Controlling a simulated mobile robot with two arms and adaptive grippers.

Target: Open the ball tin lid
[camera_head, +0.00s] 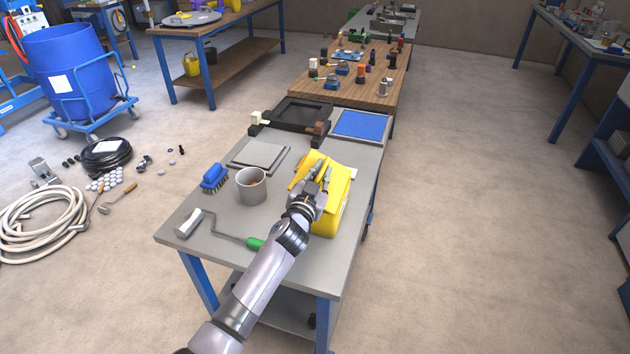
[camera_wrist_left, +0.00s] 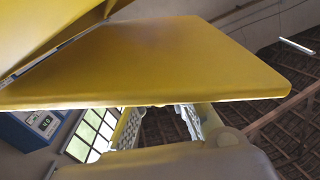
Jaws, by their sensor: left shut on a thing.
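The yellow ball tin (camera_head: 338,196) stands near the right edge of the grey table. My left gripper (camera_head: 319,174) is over its top, with the arm coming in from below. The gripper is shut on the tin's yellow lid (camera_head: 303,164), whose flap shows tilted beside the fingers. In the left wrist view the yellow lid panel (camera_wrist_left: 150,65) fills much of the picture, and the finger pads of my left gripper (camera_wrist_left: 160,125) show partly below it. The exact contact is hidden. My right gripper is not in view.
On the grey table (camera_head: 220,222) are a grey cup (camera_head: 251,186), a blue brush (camera_head: 214,177), a roller with a green handle (camera_head: 255,243), a flat grey plate (camera_head: 258,155) and a blue tray (camera_head: 361,126). A black frame (camera_head: 300,114) stands behind. The floor at right is clear.

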